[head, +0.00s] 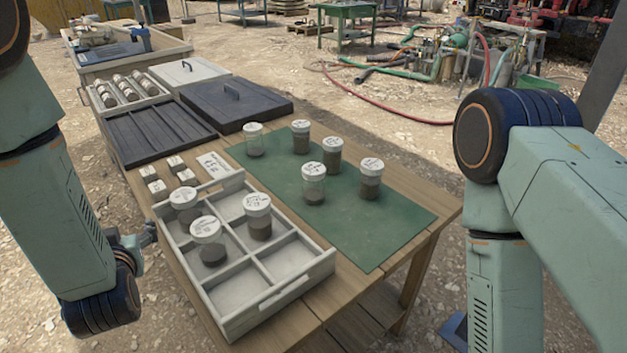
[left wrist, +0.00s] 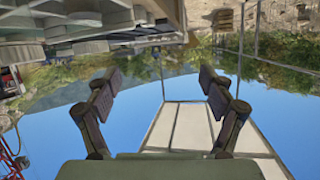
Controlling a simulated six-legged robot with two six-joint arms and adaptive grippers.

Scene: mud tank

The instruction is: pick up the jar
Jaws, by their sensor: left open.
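Several clear jars with white lids and dark contents stand on the table, and I cannot tell which one the task means. On the green mat (head: 385,232) are a front jar (head: 313,186), a right jar (head: 371,182) and others behind. Three more stand in the light divided tray: a left jar (head: 184,207), a front jar (head: 208,247) and a right jar (head: 258,219). My left gripper (head: 148,236) is left of the tray, apart from the jars. In the left wrist view its fingers (left wrist: 158,82) are spread and empty. My right gripper is out of view.
Small white-topped blocks (head: 158,187) and a label card (head: 213,165) lie behind the tray. Dark cases (head: 240,103) and a rack of tubes (head: 104,96) stand farther back. The mat's front right is clear. Hoses (head: 400,121) lie on the ground beyond.

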